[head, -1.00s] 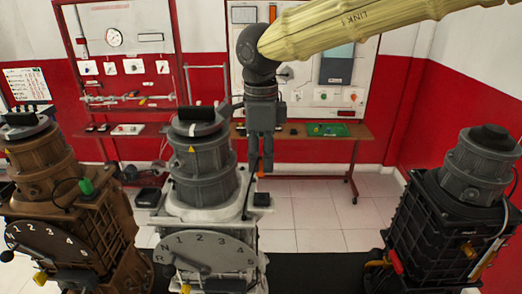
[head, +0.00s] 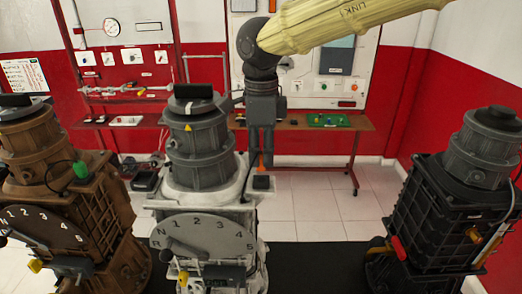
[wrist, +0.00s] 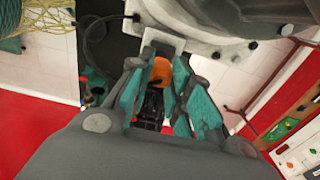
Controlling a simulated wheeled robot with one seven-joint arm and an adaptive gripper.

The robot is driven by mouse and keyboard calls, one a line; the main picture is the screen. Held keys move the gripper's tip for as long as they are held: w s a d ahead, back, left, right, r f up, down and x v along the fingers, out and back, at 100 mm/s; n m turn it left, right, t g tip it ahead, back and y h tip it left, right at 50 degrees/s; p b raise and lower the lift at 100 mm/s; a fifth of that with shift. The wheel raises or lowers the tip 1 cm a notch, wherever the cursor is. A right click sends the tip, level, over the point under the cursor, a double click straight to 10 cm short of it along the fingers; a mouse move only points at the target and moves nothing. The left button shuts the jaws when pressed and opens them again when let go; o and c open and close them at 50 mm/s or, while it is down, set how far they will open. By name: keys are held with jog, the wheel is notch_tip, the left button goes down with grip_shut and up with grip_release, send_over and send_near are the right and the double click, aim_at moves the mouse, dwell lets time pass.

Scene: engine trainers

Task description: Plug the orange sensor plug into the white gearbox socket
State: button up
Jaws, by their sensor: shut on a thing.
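My gripper (head: 262,150) points down just behind the right side of the white gearbox, near its upper edge. It is shut on the orange sensor plug (head: 261,161), whose tip shows below the fingers. The wrist view shows the orange plug (wrist: 161,70) between the teal fingers (wrist: 158,95). The white gearbox (head: 205,195) stands upright at centre, with a grey bell housing and a numbered dial. In the wrist view its pale casing (wrist: 160,38) lies just beyond the plug. A small black box (head: 261,182) sits at its right edge below the plug. I cannot make out the socket opening.
A brown gearbox (head: 60,190) with a green plug (head: 81,169) stands at left. A black gearbox (head: 450,215) with a red part stands at right. Open tiled floor (head: 320,210) lies between the white and black gearboxes. A bench (head: 350,123) runs along the back wall.

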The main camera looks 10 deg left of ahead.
aim_at(262, 153)
jog(key=shift+f+b, duration=0.7)
jog(key=shift+f, duration=0.3)
jog(key=shift+p, duration=1.6)
dwell(1.4)
jog(key=shift+f, duration=0.6)
dwell(0.7)
jog(key=o, duration=1)
jog(key=shift+c, duration=0.2)
notch_tip(262, 153, up, 12)
